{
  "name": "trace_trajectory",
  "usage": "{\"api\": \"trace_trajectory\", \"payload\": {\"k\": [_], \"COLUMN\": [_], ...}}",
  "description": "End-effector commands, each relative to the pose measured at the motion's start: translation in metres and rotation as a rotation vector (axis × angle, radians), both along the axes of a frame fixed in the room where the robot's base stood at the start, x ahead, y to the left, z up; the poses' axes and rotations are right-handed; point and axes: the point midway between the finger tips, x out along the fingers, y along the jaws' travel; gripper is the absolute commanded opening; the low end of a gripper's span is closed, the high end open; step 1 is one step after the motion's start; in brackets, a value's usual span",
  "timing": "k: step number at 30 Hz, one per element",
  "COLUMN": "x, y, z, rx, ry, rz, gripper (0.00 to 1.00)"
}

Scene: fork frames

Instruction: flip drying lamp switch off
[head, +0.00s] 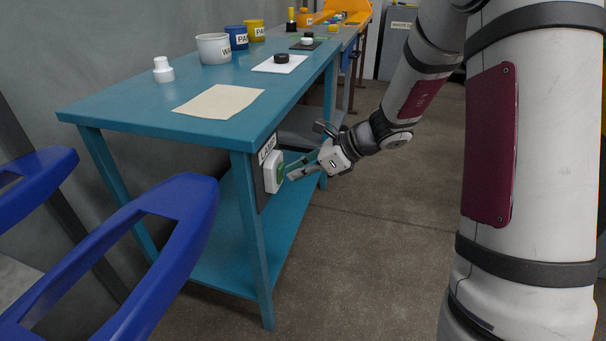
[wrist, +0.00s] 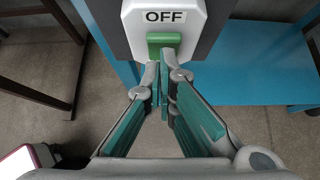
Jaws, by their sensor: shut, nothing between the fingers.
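The lamp switch (head: 273,171) is a white box on a dark panel at the near end of the blue table, under a sign reading LAMP (head: 267,148). In the wrist view the white switch box (wrist: 137,27) shows an OFF label (wrist: 164,16) above a green rocker (wrist: 164,42). My gripper (head: 291,172) is at the switch from the right side, with its fingers pointing at it. In the wrist view my gripper (wrist: 165,72) is shut and empty, its fingertips just below the green rocker. I cannot tell whether they touch it.
Blue bars (head: 170,235) stand at the lower left. The floor (head: 390,260) right of the table is clear.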

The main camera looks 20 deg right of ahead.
Motion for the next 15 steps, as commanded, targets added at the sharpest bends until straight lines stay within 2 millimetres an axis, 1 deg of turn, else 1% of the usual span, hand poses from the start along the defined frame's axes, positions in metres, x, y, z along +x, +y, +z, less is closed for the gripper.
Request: {"api": "trace_trajectory", "payload": {"k": [6, 10, 15], "x": [0.0004, 0.0047, 0.0042], "y": [0.0009, 0.0075, 0.0059], "z": [0.0009, 0.0066, 0.0035], "rx": [0.000, -0.003, -0.003], "ry": [0.000, 0.004, 0.003], "rz": [0.001, 0.002, 0.001], "gripper": [0.00, 0.00, 0.00]}}
